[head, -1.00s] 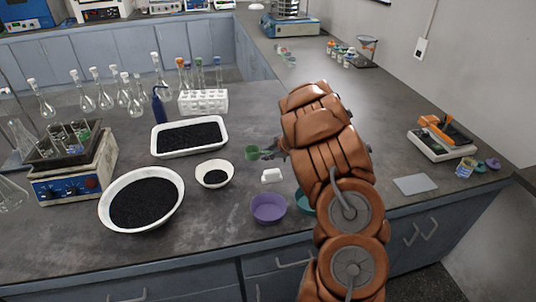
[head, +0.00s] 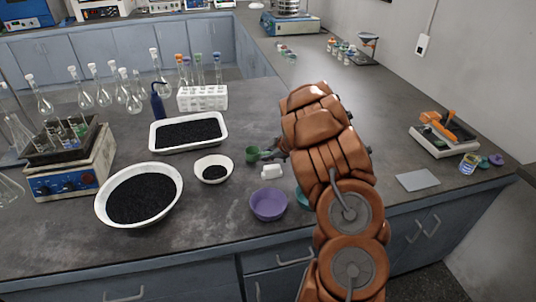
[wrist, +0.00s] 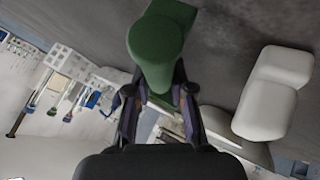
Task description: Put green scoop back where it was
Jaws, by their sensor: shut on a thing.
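The green scoop (head: 253,155) is held at the tip of my gripper (head: 278,151), above the bench between the small white bowl and my arm. In the wrist view the green scoop (wrist: 158,50) sits between the two fingers of my gripper (wrist: 160,98), which are shut on its handle. Whether the scoop touches the bench is unclear.
A small white bowl (head: 214,179), a large white bowl (head: 125,215) and a white tray (head: 160,145) hold black grains to the left. A purple bowl (head: 268,218) and a partly hidden teal bowl (head: 304,198) stand in front. A scale (head: 443,142) is at right.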

